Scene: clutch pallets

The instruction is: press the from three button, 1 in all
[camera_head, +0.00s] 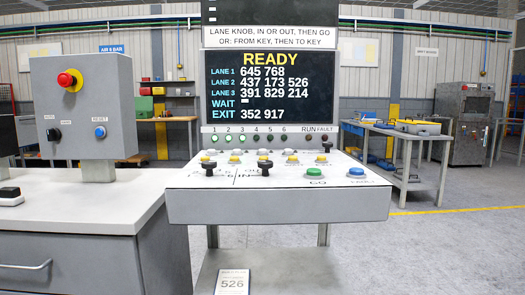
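A grey control console (278,206) with a white sloped top stands in the middle. Small white buttons (238,152) form a back row on it, with yellow buttons (234,159) just in front. Their labels are too small to read, so I cannot tell which one is from three. Black knobs stand at the left (209,168), the middle (265,168) and the back right (326,147). A green button (314,172) and a blue button (356,172) are at the front right. The display (270,85) above reads READY. Neither of my grippers is in view.
A grey box with a red mushroom button (69,80) stands on a cabinet (80,225) left of the console. A card reading 526 (232,282) lies below the console. A workbench (400,140) is at the back right. The floor at right is clear.

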